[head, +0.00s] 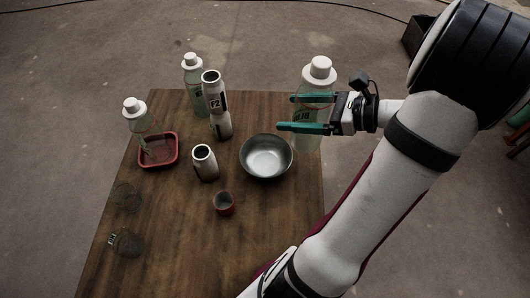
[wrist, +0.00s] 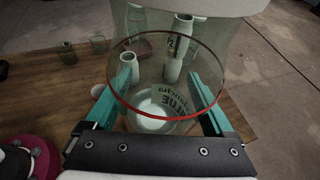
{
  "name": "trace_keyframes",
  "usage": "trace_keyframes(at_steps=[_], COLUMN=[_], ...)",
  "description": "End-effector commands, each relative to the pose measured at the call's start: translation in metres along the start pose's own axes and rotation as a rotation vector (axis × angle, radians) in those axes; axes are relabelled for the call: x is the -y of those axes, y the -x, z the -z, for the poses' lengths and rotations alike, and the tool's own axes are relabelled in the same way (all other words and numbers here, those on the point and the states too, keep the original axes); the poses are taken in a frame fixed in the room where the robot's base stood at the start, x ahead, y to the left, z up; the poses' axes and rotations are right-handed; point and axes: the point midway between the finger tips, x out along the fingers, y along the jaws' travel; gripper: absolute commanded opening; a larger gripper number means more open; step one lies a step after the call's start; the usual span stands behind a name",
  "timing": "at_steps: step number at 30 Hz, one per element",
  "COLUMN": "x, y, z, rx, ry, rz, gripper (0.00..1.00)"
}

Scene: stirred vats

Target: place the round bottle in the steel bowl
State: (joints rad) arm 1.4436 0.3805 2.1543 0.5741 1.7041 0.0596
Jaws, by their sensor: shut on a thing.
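The round bottle (head: 315,82) is clear, with a white cap and printed lettering. It is upright in the head view. My gripper (head: 288,112) is shut on it, with teal fingers along its sides. The steel bowl (head: 266,141) stands on the table to the left of and below the bottle in the head view, and it looks empty. In the wrist view the clear bottle (wrist: 232,55) with a red ring fills the space between the fingers. The bowl (wrist: 158,122) shows through it. The gap between bottle and table is hard to judge.
The wooden table (head: 165,230) also holds two other white-capped bottles (head: 194,72) (head: 135,106), a tall white container (head: 217,115), a shorter one (head: 205,163), a red tray (head: 158,163), a small red cup (head: 223,204) and dark glasses (head: 126,243). The table's front middle is clear.

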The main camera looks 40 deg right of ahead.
Motion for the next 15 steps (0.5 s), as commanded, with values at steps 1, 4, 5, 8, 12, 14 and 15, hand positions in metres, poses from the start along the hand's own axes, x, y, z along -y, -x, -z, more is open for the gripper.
trace_keyframes(at_steps=[1,4,5,8,12,14,15], x=[0.003,0.006,0.005,0.005,0.005,0.005,0.005], y=[0.009,0.022,0.018,0.011,0.003,-0.002,-0.008], z=[0.004,0.012,0.018,0.032,0.05,0.054,0.056], rx=[0.0,0.0,0.001,0.001,0.0,0.001,0.002], ry=[-0.01,-0.026,-0.027,-0.026,-0.024,-0.023,-0.023], rz=[0.023,0.055,0.05,0.049,0.049,0.047,0.045], gripper=[0.01,0.01,0.01,0.01,0.01,0.01,0.01])
